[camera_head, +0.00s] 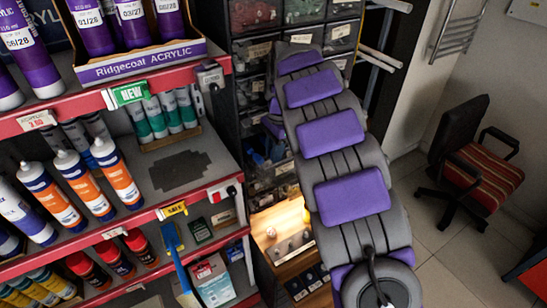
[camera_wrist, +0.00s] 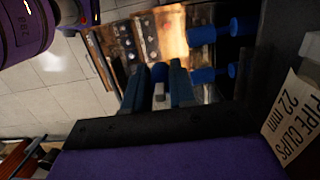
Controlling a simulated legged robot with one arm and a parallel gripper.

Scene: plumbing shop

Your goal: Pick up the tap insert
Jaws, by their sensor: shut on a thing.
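My gripper (camera_wrist: 158,88) shows in the wrist view as two blue-grey fingers that point up into the picture. A small pale grey piece (camera_wrist: 159,96) sits between them, and the fingers are shut on it. It appears to be the tap insert, but it is small and dark, so its shape is hard to tell. In the head view my grey and purple arm reaches up towards the drawer rack (camera_head: 262,52), and my gripper and the held piece are hidden behind it.
Blue cylindrical parts (camera_wrist: 208,34) lie close right of the fingers. A card reading "PIPE CLIPS 22 mm" (camera_wrist: 291,118) is at the right. A lit tray (camera_head: 283,238) holds small round parts. Red-edged shelves (camera_head: 185,165) with cartridges stand left. A chair (camera_head: 474,172) and open floor are right.

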